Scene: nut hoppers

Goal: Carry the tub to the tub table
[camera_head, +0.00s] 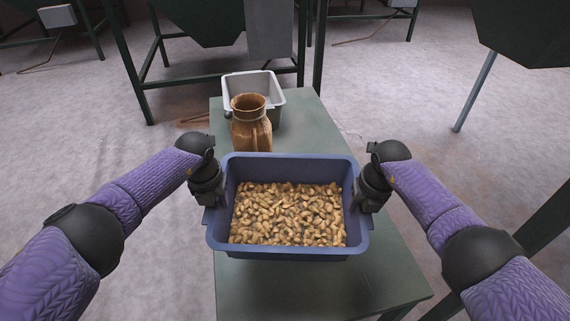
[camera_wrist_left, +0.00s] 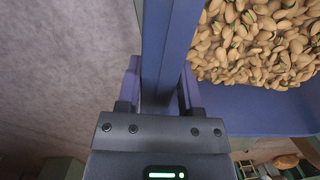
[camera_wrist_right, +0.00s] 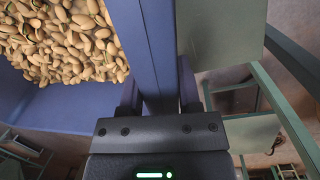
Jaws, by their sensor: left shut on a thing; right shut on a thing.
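The blue tub (camera_head: 290,252), holding many pistachio nuts (camera_head: 288,215), is level between my two grippers in the head view. It is over the green table (camera_head: 290,285); I cannot tell whether it touches the top. My left gripper (camera_head: 211,192) is shut on the tub's left wall, and the left wrist view shows that wall (camera_wrist_left: 172,45) between its fingers. My right gripper (camera_head: 369,190) is shut on the right wall, which also shows in the right wrist view (camera_wrist_right: 155,45).
A brown jug (camera_head: 250,130) stands on the table just beyond the tub. A grey bin (camera_head: 268,87) stands behind it at the far end. Green hoppers (camera_head: 200,18) on leg frames stand at the back and at the right (camera_head: 525,35). Floor at the left (camera_head: 80,140) is clear.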

